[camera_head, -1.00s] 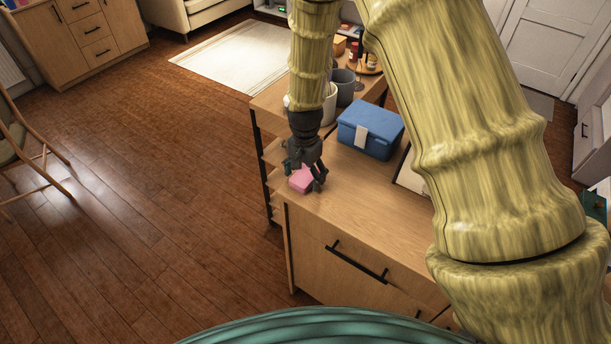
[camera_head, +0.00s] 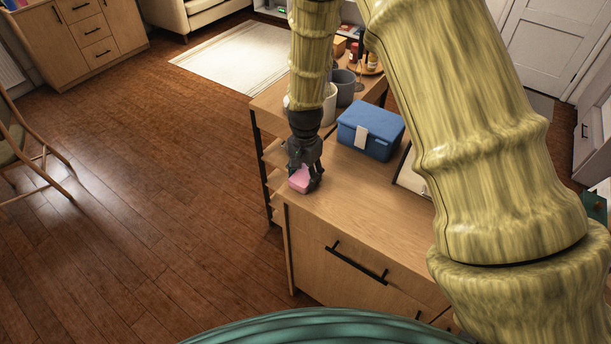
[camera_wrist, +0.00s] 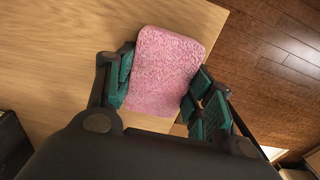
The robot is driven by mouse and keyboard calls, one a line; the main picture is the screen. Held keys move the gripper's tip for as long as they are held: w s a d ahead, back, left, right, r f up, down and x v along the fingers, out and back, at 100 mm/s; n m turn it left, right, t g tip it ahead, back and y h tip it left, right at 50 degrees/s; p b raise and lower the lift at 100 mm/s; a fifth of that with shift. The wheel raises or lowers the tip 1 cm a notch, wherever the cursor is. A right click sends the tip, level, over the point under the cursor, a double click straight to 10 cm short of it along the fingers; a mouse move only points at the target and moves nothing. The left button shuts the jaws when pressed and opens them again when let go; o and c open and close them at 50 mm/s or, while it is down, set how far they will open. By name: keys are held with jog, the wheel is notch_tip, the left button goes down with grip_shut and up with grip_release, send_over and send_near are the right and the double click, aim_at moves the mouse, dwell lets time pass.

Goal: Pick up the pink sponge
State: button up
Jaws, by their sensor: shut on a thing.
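The pink sponge (camera_head: 300,180) is at the near left corner of the wooden counter (camera_head: 350,208) in the head view. My gripper (camera_head: 305,178) points down over it, with its dark fingers shut on its sides. In the wrist view the sponge (camera_wrist: 164,70) sits between the green finger pads of my gripper (camera_wrist: 158,92), its textured pink face showing. The counter top lies right behind it. I cannot tell whether the sponge still touches the counter.
A blue box (camera_head: 369,130) with a white latch stands on the counter behind and right of my gripper. A grey cup (camera_head: 344,86) and a white container (camera_head: 329,104) stand further back. The counter's left edge is close, with open wood floor (camera_head: 150,190) beyond.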

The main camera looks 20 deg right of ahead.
jog(key=shift+r+b, duration=0.4)
jog(key=shift+r, duration=0.15)
jog(key=shift+r+b, duration=0.5)
jog(key=shift+r, duration=0.4)
jog(key=s+a+r+b, duration=0.1)
jog(key=s+a+b, duration=0.1)
jog(key=s, duration=0.5)
jog(key=s+a+b, duration=0.1)
jog(key=s+b, duration=0.1)
jog(key=s, duration=0.6)
jog(key=shift+s+a+r+b, duration=0.3)
jog(key=shift+a+r+b, duration=0.05)
jog(key=shift+b, duration=0.05)
